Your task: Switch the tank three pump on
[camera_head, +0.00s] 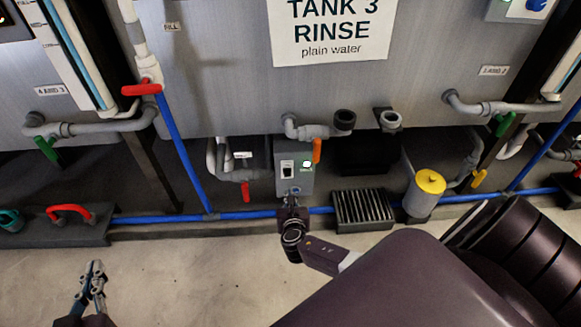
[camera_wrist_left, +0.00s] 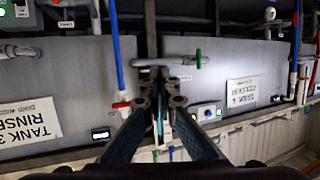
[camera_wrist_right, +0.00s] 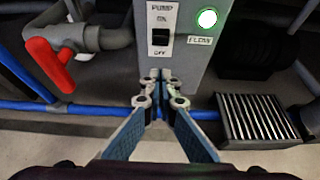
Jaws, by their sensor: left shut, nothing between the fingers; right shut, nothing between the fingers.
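The grey pump box (camera_head: 294,180) stands under tank three (camera_head: 230,70). Its switch (camera_head: 287,168) is a dark rocker on a pale plate; in the right wrist view the switch (camera_wrist_right: 161,38) has ON above and OFF below. I cannot tell which way the rocker is tipped. A lamp (camera_wrist_right: 207,18) to its right glows green. My right gripper (camera_head: 292,200) is shut and empty at the lower front of the box; in its wrist view its tips (camera_wrist_right: 160,88) are below the OFF label. Contact is unclear. My left gripper (camera_head: 94,268) is shut and empty, low at left.
An orange-handled valve (camera_head: 317,150) hangs just above right of the box, and a red-handled valve (camera_head: 245,193) is left of it. A blue pipe (camera_head: 240,215) runs low behind. A ribbed block (camera_head: 362,210) and yellow-capped canister (camera_head: 425,193) stand right. Floor at left is clear.

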